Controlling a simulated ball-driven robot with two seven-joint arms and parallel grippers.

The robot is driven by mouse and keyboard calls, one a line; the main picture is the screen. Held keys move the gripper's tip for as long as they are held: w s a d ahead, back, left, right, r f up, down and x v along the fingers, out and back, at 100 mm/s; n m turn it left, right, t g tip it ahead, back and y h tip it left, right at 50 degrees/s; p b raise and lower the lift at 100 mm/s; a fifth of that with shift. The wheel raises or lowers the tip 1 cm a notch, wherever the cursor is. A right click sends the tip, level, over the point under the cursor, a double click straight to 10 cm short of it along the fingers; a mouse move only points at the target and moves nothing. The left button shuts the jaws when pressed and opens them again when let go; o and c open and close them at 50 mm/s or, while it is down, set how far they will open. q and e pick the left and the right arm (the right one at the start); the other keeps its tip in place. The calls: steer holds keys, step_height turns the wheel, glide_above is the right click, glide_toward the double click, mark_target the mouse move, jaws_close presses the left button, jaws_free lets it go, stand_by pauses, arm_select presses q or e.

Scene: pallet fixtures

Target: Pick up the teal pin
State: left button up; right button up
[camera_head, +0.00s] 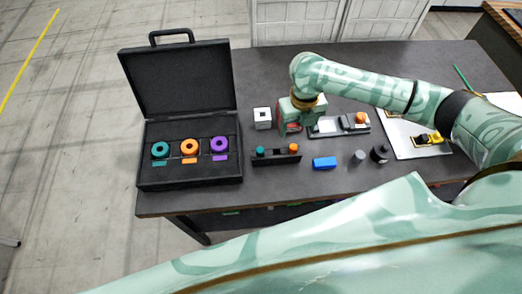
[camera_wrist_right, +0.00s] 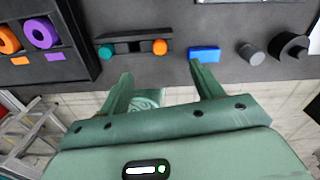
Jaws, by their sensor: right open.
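The teal pin (camera_head: 260,150) stands at the left end of a low black holder (camera_head: 276,158), with an orange pin (camera_head: 293,148) at the right end. In the right wrist view the teal pin (camera_wrist_right: 106,51) is beyond and a little left of the left finger. My right gripper (camera_head: 290,125) is above the table, behind the holder in the head view. Its two fingers (camera_wrist_right: 161,76) are apart, with nothing between them. It does not touch the teal pin. My left gripper is not in view.
An open black case (camera_head: 190,170) with teal, orange and purple rings stands left of the holder. A blue block (camera_head: 324,163), a grey cylinder (camera_head: 358,157) and a black round part (camera_head: 380,153) are to the right. A white block (camera_head: 262,118) and a grey fixture (camera_head: 338,127) stand behind.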

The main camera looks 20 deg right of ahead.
stand_by(0.3)
steer(key=shift+w, duration=0.1)
steer(key=c, duration=0.4)
steer(key=w+a+r+t+b, duration=0.1)
steer(key=w+r+t+b, duration=0.15)
steer(key=w, duration=0.25)
step_height(320, 180, up, 5)
steer(key=m+g+b, duration=0.3)
steer(key=m+b, duration=0.5)
steer(key=m, duration=0.1)
glide_above(260, 150)
steer(key=shift+t, duration=0.25)
steer(key=f+b, duration=0.1)
steer(key=f, duration=0.2)
steer(key=f+b, duration=0.1)
steer(key=f, duration=0.3)
steer(key=f+b, duration=0.2)
steer(key=f, duration=0.2)
steer(key=shift+a, duration=0.25)
steer(key=f+b, duration=0.1)
steer(key=f, duration=0.2)
steer(key=f+b, duration=0.1)
steer(key=f, duration=0.1)
steer(key=shift+d+f+b, duration=0.2)
steer(key=shift+d+b, duration=0.05)
steer(key=shift+b, duration=0.1)
steer(key=shift+r, duration=0.1)
